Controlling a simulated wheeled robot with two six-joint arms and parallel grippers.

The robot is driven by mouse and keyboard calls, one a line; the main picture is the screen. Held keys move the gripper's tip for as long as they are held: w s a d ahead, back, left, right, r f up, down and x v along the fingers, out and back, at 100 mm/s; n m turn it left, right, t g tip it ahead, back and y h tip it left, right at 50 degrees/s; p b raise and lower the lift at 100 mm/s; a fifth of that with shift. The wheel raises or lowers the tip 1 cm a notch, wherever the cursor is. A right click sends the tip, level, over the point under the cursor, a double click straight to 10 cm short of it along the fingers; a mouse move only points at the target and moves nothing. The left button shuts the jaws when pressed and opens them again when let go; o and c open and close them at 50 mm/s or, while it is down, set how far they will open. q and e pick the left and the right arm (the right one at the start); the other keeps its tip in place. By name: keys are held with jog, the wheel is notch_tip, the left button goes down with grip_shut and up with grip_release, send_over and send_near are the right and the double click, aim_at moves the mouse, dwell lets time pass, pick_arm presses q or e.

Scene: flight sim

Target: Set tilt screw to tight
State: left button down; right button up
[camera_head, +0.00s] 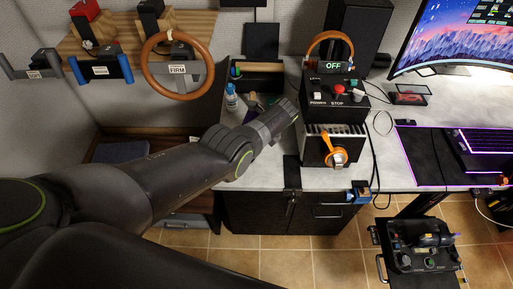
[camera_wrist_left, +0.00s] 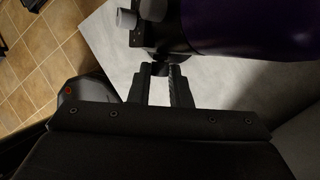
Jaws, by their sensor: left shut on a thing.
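In the left wrist view, my left gripper (camera_wrist_left: 160,82) is shut on a small dark stem (camera_wrist_left: 160,68) under a black bracket (camera_wrist_left: 150,40). The stem may be the tilt screw, but its shape and any marking are too dark to tell. My right gripper is in neither view.
A control box (camera_head: 335,92) with POWER and STOP labels and an OFF display stands right of my wrist, above a box with an orange handle (camera_head: 336,153). Steering wheels (camera_head: 148,68) hang on the left wall. A monitor (camera_head: 455,40) and keyboard (camera_head: 485,140) are right. A wheeled stand (camera_head: 420,258) is lower right.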

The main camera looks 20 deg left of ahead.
pick_arm(q)
jog(key=shift+f+g+b, duration=0.15)
jog(key=shift+g+b, duration=0.15)
jog(key=shift+b, duration=0.05)
jog(key=shift+s, duration=0.1)
dwell(0.3)
jog(key=c, duration=1.6)
grip_release()
jog(key=shift+a, duration=0.1)
jog(key=p+v, duration=0.4)
jog(key=v, duration=1.3)
jog(key=shift+d, duration=0.2)
